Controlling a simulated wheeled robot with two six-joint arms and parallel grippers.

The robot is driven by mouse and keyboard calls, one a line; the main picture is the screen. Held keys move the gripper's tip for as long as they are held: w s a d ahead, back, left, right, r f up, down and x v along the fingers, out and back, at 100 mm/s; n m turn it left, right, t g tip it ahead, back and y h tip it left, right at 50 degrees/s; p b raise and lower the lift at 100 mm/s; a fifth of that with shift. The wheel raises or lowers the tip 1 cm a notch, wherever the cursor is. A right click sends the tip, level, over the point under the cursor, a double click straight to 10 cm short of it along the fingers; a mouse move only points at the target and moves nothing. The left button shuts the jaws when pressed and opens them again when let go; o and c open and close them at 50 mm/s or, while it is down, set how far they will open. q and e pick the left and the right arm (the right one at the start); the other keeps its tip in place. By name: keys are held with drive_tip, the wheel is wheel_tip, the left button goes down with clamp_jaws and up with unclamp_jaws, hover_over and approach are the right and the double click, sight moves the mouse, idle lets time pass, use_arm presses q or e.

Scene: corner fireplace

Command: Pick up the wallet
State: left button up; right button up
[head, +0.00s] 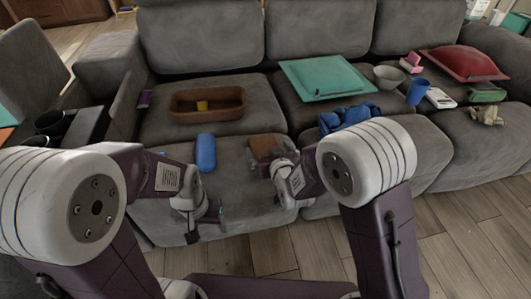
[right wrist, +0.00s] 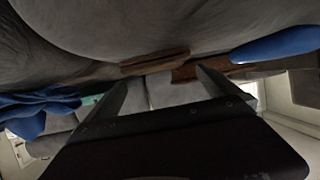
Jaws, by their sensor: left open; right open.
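The wallet, a flat brown piece (head: 265,146), lies on the grey sofa's front seat, just beyond my right gripper (head: 283,163). In the right wrist view the brown wallet (right wrist: 155,62) shows ahead, between the two finger lines. The right gripper (right wrist: 160,83) is open, its fingers apart with nothing between the tips; I cannot tell the exact gap to the wallet. In the head view the right wrist partly hides the wallet's near side. My left gripper (head: 207,225) is open at the sofa's front edge, left of the wallet and apart from it.
A blue cylinder (head: 206,152) lies left of the wallet, and it also shows in the right wrist view (right wrist: 280,45). A brown tray (head: 180,117) stands behind. A crumpled blue cloth (head: 350,114) lies to the right. A teal cushion (head: 325,72) lies farther back.

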sight(264, 142)
drive_tip(key=shift+w+a+f, duration=0.1)
drive_tip(key=shift+w+f, duration=0.05)
drive_tip(key=shift+w, duration=0.1)
drive_tip(key=b+x, duration=0.3)
drive_tip(key=x, duration=0.1)
drive_tip(key=shift+w+f, duration=0.15)
drive_tip(key=shift+w, duration=0.05)
drive_tip(key=shift+w+a+b, duration=0.1)
drive_tip(key=shift+w+b, duration=0.2)
drive_tip(key=shift+w, duration=0.05)
drive_tip(key=c, duration=1.3)
